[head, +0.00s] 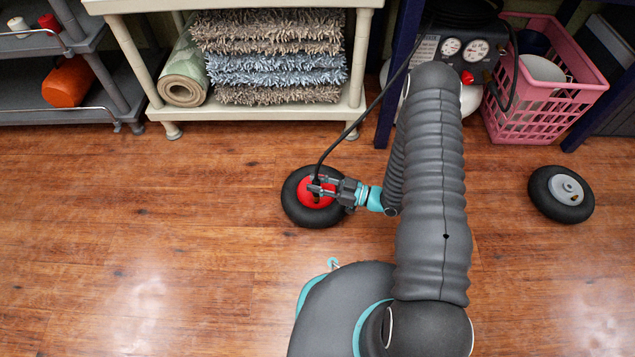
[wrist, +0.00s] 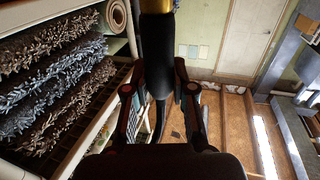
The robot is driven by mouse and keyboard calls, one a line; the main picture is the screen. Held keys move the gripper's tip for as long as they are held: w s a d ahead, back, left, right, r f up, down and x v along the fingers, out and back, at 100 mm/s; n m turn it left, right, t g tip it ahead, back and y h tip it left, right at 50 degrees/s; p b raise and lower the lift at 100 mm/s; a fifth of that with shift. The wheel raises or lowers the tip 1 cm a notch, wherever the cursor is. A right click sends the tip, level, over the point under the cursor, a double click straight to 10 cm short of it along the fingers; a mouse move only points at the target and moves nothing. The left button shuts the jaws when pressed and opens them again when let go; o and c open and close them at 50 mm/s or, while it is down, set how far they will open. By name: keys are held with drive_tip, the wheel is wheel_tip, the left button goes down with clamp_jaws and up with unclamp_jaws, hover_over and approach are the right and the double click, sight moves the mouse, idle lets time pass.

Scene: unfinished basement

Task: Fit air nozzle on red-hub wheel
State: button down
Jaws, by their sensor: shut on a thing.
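The red-hub wheel (head: 297,208) lies flat on the wooden floor, black tyre around a red hub. My gripper (head: 317,185) is over its hub, shut on the black air nozzle. In the wrist view the black nozzle body (wrist: 157,70) stands between my two fingers (wrist: 159,92), with a brass-coloured part at the top edge. A thin black hose (head: 347,131) runs from the nozzle up toward the compressor (head: 455,48). The nozzle's lower end is hidden by the fingers, so I cannot tell whether it touches the valve.
A grey-hub wheel (head: 547,198) lies on the floor at the right. A cream shelf (head: 262,113) with rugs stands behind the red-hub wheel. A pink basket (head: 530,113) is at the back right. The floor left of the red-hub wheel is clear.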

sight(317, 178)
drive_tip(key=shift+r+p, duration=0.85)
drive_tip(key=shift+r, duration=0.75)
